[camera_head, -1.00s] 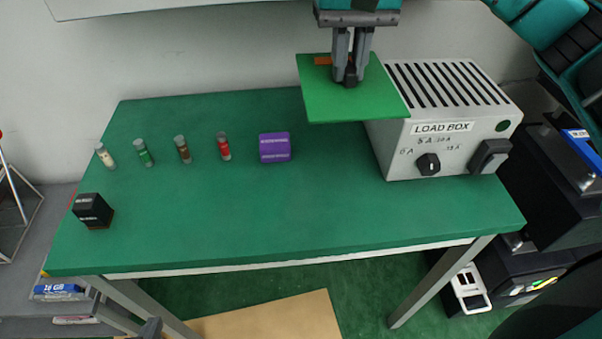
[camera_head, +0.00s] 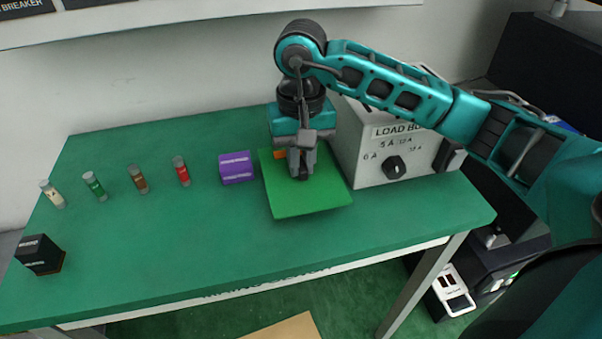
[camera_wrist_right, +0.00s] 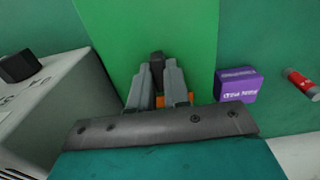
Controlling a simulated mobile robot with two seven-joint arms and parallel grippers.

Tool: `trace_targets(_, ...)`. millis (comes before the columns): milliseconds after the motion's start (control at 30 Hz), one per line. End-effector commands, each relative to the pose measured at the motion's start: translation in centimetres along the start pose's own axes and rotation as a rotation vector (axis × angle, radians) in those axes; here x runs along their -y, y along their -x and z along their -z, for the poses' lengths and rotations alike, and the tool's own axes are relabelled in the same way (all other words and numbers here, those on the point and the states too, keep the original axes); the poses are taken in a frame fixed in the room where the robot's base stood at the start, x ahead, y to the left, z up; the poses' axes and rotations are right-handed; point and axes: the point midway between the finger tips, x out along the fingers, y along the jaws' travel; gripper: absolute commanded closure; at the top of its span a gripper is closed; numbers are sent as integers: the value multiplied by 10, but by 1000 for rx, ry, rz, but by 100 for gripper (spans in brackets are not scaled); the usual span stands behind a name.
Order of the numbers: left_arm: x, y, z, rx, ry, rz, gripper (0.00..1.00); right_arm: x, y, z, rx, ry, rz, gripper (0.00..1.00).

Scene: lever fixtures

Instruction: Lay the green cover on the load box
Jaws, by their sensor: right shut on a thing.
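The green cover (camera_head: 308,202) is a flat square plate with a small orange patch (camera_head: 280,154) by the gripper. My right gripper (camera_head: 302,176) is shut on the cover's small dark handle, which shows between the fingertips in the right wrist view (camera_wrist_right: 157,62). The cover is low, beside the load box (camera_head: 372,158) on its left, not on top. I cannot tell whether it touches the table. The load box is light grey with a black knob; my right arm hides much of its top. In the wrist view the box (camera_wrist_right: 62,112) is left of the cover (camera_wrist_right: 190,35). My left gripper is out of view.
A purple block (camera_head: 236,168) stands close to the cover's left side. Several small capped cylinders, including a red one (camera_head: 181,171), stand farther left, with a black block (camera_head: 40,254) at the left edge. The front middle of the green table (camera_head: 190,245) is clear.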

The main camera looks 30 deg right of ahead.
Motion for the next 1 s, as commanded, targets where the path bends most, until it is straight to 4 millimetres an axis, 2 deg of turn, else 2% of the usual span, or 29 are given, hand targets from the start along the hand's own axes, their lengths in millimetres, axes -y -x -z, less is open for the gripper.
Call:
trace_targets(200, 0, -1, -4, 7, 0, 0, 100, 0, -33, -1, 4, -1, -1, 100)
trace_targets(600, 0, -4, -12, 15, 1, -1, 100, 0, -40, 0, 0, 0, -1, 100)
trace_targets(633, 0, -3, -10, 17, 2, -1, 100, 0, -38, 0, 1, 0, -1, 81)
trace_targets(867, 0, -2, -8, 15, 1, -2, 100, 0, -38, 0, 1, 0, -1, 59)
trace_targets(1000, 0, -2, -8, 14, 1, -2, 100, 0, -38, 0, 1, 0, -1, 58)
